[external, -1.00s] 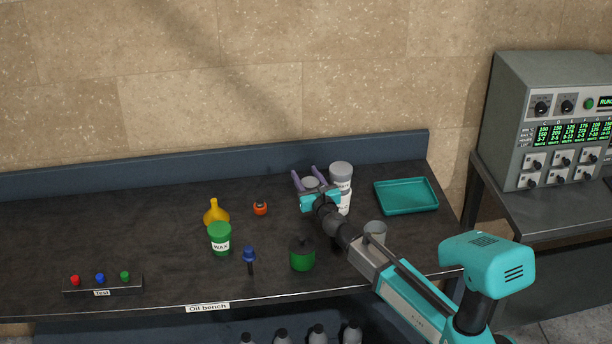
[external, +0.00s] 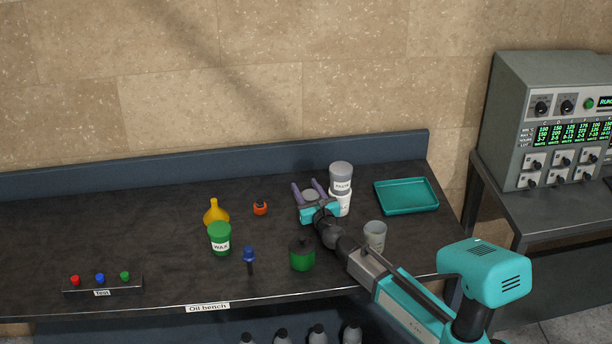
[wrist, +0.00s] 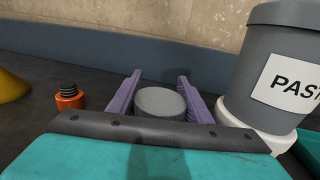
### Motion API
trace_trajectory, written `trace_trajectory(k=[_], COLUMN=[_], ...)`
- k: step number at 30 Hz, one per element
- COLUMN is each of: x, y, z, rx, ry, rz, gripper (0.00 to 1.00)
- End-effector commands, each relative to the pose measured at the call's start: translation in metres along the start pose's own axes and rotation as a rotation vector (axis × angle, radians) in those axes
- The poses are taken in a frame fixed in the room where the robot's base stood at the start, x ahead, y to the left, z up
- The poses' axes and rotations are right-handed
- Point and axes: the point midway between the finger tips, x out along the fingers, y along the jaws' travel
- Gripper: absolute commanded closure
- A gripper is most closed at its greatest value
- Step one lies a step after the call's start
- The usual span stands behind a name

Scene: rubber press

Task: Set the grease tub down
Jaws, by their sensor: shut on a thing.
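My gripper (external: 309,188) is over the back right part of the oil bench, with its purple fingers pointing toward the back wall. It is shut on a small grey tub (external: 310,195), which I take to be the grease tub. In the wrist view, the tub's round grey top (wrist: 160,101) shows upright between the fingers (wrist: 157,84). Its label and underside are hidden by my gripper, so I cannot tell whether it touches the bench.
A grey paste tub (external: 341,176) stands on a white tub (external: 342,203) close to the right of my gripper. A teal tray (external: 406,195) lies farther right. A grey cup (external: 375,235) stands near my arm.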

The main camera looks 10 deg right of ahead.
Motion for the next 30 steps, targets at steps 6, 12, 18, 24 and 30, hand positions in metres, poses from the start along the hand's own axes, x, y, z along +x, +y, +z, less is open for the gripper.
trace_trajectory(k=[6, 12, 18, 24, 30], x=[0.0000, 0.0000, 0.0000, 0.0000, -0.0043], y=[0.0001, 0.0001, 0.0001, 0.0000, 0.0000], z=[0.0014, -0.0027, -0.0022, -0.0014, 0.0007], rx=[0.000, 0.001, 0.001, 0.001, 0.001], ry=[-0.001, -0.001, 0.000, 0.000, 0.000], rz=[0.000, 0.000, 0.000, 0.000, 0.001], gripper=[0.92, 0.92, 0.47, 0.47, 0.47])
